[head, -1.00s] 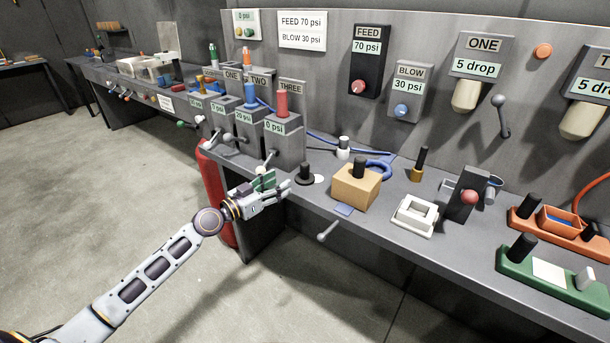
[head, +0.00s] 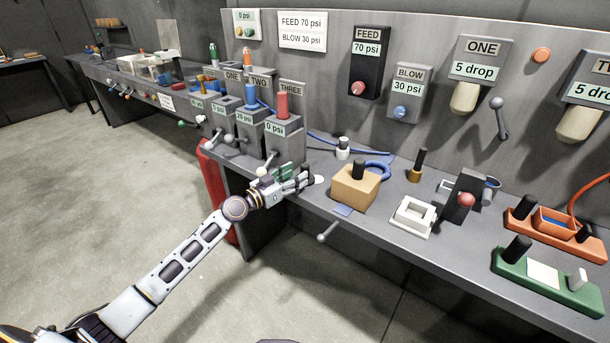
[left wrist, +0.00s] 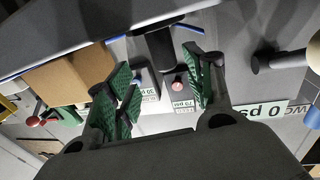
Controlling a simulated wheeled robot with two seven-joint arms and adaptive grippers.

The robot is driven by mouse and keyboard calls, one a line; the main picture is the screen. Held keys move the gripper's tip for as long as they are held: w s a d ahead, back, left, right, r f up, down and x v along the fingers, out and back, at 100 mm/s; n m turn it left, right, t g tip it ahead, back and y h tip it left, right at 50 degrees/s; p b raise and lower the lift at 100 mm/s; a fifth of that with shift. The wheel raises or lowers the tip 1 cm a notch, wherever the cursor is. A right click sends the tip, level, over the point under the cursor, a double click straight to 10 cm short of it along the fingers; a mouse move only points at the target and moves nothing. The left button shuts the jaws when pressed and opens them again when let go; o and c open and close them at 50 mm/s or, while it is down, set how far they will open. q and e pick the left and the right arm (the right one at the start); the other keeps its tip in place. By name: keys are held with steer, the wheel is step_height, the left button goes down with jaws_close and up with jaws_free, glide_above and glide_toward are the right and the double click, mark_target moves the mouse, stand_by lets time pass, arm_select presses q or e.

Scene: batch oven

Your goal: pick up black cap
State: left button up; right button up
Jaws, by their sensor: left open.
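The black cap (left wrist: 157,46) shows in the left wrist view as a dark post with a wider flange, between the two green-padded fingers. My left gripper (left wrist: 160,70) is open there, one finger on each side of the cap, with gaps visible. In the head view my left gripper (head: 296,181) is at the bench's front left edge, in front of the THREE post. It hides most of the cap in that view, so contact cannot be told. My right gripper is not in view.
A tan block (head: 355,190) with a black knob stands just right of the gripper. The THREE post (head: 285,143) stands behind it. A lever (head: 328,231) sticks out from the bench front (head: 400,250).

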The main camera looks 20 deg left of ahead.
mark_target(302, 169)
arm_select(q)
steer(key=shift+w+d, duration=0.25)
steer(key=shift+w, duration=0.1)
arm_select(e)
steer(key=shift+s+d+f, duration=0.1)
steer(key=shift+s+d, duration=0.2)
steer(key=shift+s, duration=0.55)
arm_select(q)
steer(key=shift+w, duration=0.1)
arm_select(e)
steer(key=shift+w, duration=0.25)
arm_select(q)
steer(key=shift+w+d+r, duration=0.1)
steer(key=shift+w+d, duration=0.1)
steer(key=shift+w, duration=0.55)
steer(key=shift+p+x, duration=0.45)
steer(key=shift+x, duration=0.8)
steer(key=shift+w+d, duration=0.1)
steer(key=shift+w, duration=0.45)
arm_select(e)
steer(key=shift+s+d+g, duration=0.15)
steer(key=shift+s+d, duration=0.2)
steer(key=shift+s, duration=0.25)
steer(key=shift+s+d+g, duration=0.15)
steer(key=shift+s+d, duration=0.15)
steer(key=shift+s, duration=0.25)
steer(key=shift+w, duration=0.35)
